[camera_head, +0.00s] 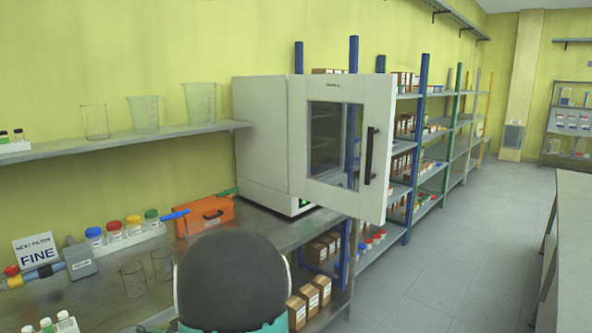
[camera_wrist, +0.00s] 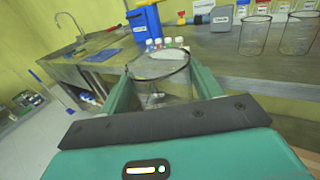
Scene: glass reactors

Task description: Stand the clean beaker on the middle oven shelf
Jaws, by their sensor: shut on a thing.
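My gripper (camera_wrist: 163,92) is shut on a clear glass beaker (camera_wrist: 162,66), which stands between its green fingers with its round rim up in the wrist view. The white oven (camera_head: 262,145) stands at the back of the bench in the head view. Its door (camera_head: 345,150), with a window and black handle, stands open toward the aisle. In the head view, my own dark arm part hides the gripper and the held beaker.
Two glass beakers (camera_head: 132,279) (camera_head: 162,264) stand on the bench (camera_head: 285,232). An orange toolbox (camera_head: 205,215) and a rack of coloured-cap bottles (camera_head: 122,235) are near the oven. A wall shelf (camera_head: 130,141) holds a beaker and jugs. The aisle floor (camera_head: 440,260) at right is clear.

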